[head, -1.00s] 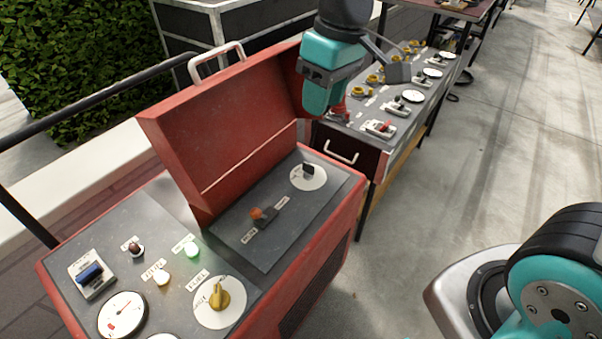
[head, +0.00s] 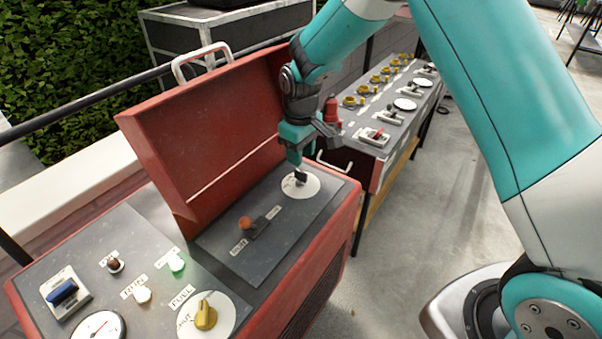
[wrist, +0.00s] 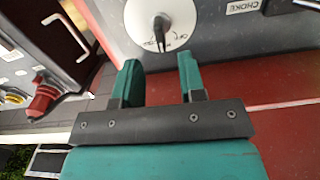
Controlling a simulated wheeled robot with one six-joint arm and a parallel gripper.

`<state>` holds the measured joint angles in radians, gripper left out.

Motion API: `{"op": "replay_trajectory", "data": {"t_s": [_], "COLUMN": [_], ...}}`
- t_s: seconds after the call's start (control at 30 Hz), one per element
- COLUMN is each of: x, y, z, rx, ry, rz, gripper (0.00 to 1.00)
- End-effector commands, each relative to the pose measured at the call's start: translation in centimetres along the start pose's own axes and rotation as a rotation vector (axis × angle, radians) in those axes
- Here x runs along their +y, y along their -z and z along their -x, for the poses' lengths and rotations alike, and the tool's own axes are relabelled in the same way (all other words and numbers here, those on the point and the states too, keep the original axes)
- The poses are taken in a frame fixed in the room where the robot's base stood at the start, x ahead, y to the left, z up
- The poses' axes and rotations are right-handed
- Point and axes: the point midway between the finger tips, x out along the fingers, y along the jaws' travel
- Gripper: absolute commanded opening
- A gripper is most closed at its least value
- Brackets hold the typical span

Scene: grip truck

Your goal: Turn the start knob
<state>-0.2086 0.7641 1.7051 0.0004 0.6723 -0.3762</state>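The knob is a small black lever-like piece (head: 300,176) on a white round dial (head: 308,189) at the far end of the red generator's grey panel. In the wrist view the black knob (wrist: 159,30) stands on the white dial (wrist: 140,20), just ahead of the fingertips and roughly in line with the gap between them. My gripper (wrist: 160,68) is open, with two teal fingers apart and nothing between them. In the head view my gripper (head: 294,160) is just above the knob and hides part of the dial. The dial lettering is partly readable as OFF.
The raised red lid (head: 200,140) stands close beside the panel. An orange-tipped choke lever (head: 246,223) and a yellow fuel knob (head: 205,314) are nearer. A long panel with yellow connectors (head: 395,100) stands behind, with a red plug (head: 331,108).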

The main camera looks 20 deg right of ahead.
Motion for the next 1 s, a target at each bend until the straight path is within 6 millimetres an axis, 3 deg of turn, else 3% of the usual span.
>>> {"op": "replay_trajectory", "data": {"t_s": [0.1,0.3,0.73,0.9,1.0], "x": [0.0,0.0,0.0,0.0,0.0], "y": [-0.1,0.0,0.0,0.0,0.0], "z": [-2.7,-5.5,-6.5,-6.5,-6.5], "rx": [-0.004,-0.002,0.000,0.000,0.000], "ry": [0.002,0.001,0.000,0.000,0.000], "rz": [0.000,0.000,0.000,0.000,0.000], "gripper": [0.37,0.37,0.37,0.00,0.00]}}
